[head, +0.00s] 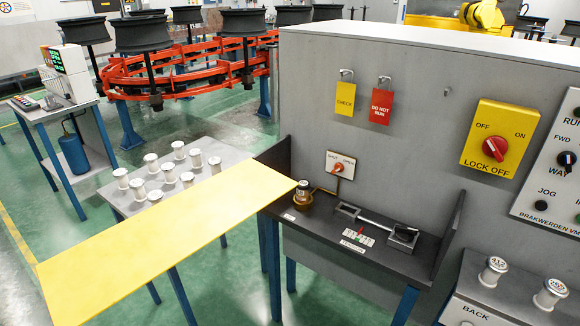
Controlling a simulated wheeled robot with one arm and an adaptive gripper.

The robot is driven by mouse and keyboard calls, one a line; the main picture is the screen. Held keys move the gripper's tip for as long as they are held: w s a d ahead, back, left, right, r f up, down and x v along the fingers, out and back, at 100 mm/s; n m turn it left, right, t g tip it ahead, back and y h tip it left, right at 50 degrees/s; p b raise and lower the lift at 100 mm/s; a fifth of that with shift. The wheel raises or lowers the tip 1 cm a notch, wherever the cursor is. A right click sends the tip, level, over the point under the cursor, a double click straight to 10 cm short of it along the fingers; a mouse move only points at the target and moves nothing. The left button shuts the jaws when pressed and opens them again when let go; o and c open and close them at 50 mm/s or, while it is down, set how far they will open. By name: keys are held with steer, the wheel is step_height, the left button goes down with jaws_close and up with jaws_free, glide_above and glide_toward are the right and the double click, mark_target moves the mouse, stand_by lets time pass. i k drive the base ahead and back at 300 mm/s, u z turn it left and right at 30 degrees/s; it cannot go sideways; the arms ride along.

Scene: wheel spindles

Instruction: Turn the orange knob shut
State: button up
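The orange knob (338,168) is small and sits on a white plate (346,159) on the grey panel wall, above the left part of a dark shelf. The plate reads SHUT on the left and OPEN on the right. The knob is too small in this view to tell which word it points to. A thin brass-coloured pipe runs below it to a round brass fitting (302,198) with a white-topped cylinder on the shelf. My gripper is not in view, and nothing is seen touching the knob.
The dark shelf (375,262) has side walls and holds a grey lever fixture (403,236). A flat yellow slab (150,232) crosses the lower left, its tip near the shelf. A grey table (222,152) holds several white cylinders. A red LOCK OFF switch (495,148) is at right.

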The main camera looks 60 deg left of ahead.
mark_target(338, 167)
steer(key=u, duration=4.85)
steer(key=k, duration=0.9)
steer(key=z, duration=1.15)
steer(key=i, duration=0.75)
steer(key=u, duration=0.05)
